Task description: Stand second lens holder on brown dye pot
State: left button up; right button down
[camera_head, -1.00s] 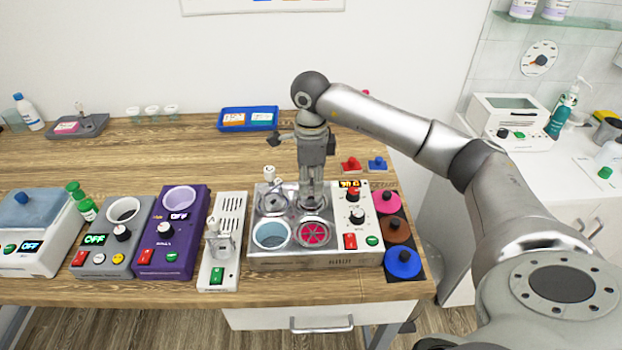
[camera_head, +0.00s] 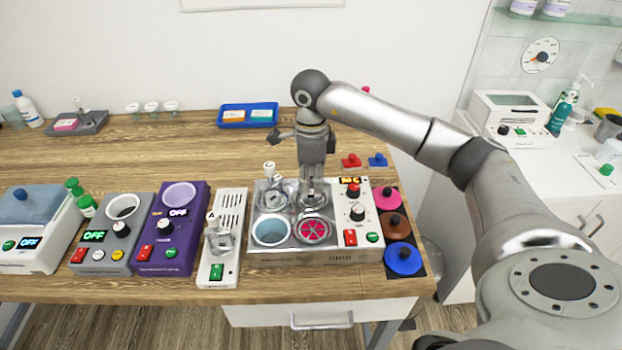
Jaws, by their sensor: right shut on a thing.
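My right gripper (camera_head: 311,192) points straight down over the back right of the steel dye bath (camera_head: 340,256). It is shut on a lens holder, which is mostly hidden by the fingers. The back right pot below is largely covered by the gripper, so I cannot tell its dye colour or whether the holder touches it. A lens holder marked C (camera_head: 269,170) stands at the back left pot. Another holder, marked A (camera_head: 211,217), stands on the white slotted rack (camera_head: 231,205). The front pots are blue (camera_head: 271,232) and pink (camera_head: 313,230). My left gripper is out of view.
Pink (camera_head: 387,197), brown (camera_head: 397,226) and blue (camera_head: 404,259) lids lie right of the bath. A purple device (camera_head: 173,232) and a grey device (camera_head: 103,238) stand left of the rack. A blue tray (camera_head: 225,123) lies behind.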

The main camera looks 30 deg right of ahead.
jog(key=shift+f, duration=0.1)
jog(key=c, duration=1)
grip_release()
jog(key=shift+r+p, duration=1.8)
jog(key=shift+r, duration=1.25)
